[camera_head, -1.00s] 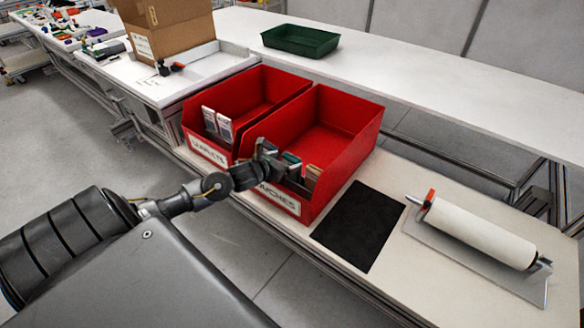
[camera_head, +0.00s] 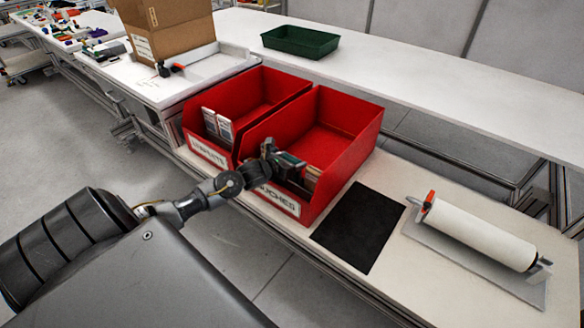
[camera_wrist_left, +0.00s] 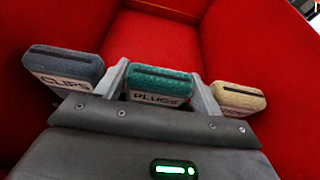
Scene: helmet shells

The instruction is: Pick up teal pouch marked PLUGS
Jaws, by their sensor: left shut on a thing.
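The teal pouch marked PLUGS (camera_wrist_left: 160,84) is between the two fingers of my left gripper (camera_wrist_left: 163,82) in the left wrist view, and the gripper is shut on it. In the head view, my left gripper (camera_head: 277,159) is at the front of the right red bin, with the teal pouch (camera_head: 291,160) showing beside it. A grey-blue pouch marked CLIPS (camera_wrist_left: 62,70) stands left of the PLUGS pouch, and a tan pouch (camera_wrist_left: 238,97) stands right of it. The tan pouch's label is partly hidden. My right gripper is not in view.
The right red bin (camera_head: 345,117), labelled POUCHES, has free room behind the pouches. The left red bin (camera_head: 258,88) holds white-faced packets (camera_head: 217,124). A black mat (camera_head: 360,226) and a white roll on a tray (camera_head: 478,232) lie to the right. A green tray (camera_head: 300,41) stands behind.

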